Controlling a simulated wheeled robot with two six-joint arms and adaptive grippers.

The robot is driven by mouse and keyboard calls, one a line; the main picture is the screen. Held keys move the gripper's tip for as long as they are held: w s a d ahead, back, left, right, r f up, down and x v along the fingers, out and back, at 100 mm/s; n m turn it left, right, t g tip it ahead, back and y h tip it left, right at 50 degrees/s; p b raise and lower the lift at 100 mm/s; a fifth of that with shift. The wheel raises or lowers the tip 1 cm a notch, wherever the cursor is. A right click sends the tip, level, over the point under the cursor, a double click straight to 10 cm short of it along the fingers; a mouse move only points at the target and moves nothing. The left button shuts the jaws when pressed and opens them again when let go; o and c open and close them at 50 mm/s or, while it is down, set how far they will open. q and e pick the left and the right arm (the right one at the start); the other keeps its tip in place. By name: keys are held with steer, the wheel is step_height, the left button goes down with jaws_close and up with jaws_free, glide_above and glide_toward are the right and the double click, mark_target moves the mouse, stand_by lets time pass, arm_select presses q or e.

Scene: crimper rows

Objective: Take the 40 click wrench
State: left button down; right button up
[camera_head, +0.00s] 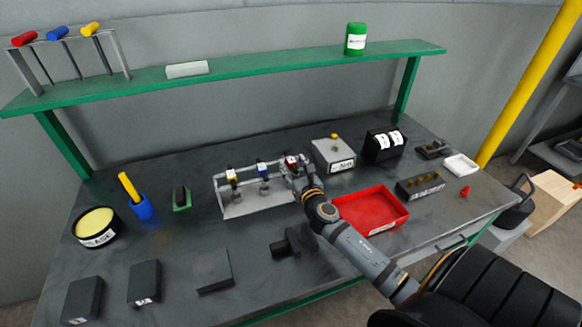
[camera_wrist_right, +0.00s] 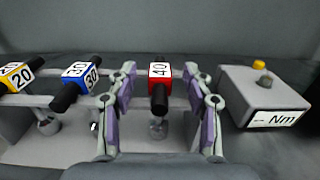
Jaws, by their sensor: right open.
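The 40 click wrench (camera_wrist_right: 159,77) has a red head with a white 40 label and a black handle end. It sits in the rack (camera_head: 240,208) at the right end of the row. In the right wrist view, my right gripper (camera_wrist_right: 160,143) is open, with one finger on each side of it. I cannot tell whether the fingers touch it. In the head view, the red head (camera_head: 291,161) shows just beyond my right gripper (camera_head: 297,172). The blue 30 wrench (camera_wrist_right: 80,78) and the yellow 20 wrench (camera_wrist_right: 20,73) stand to its left. My left gripper is out of view.
A grey box (camera_wrist_right: 262,95) with a yellow knob and an Nm label stands right of the rack. A red tray (camera_head: 370,212) lies under and right of my right arm. A black block (camera_head: 290,243) lies in front of the rack. A green shelf (camera_head: 250,68) spans above.

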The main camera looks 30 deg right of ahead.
steer(key=x, duration=0.2)
steer(key=shift+w+f, duration=0.1)
steer(key=shift+w, duration=0.15)
steer(key=shift+s, duration=0.15)
steer(key=c, duration=0.3)
jaws_close()
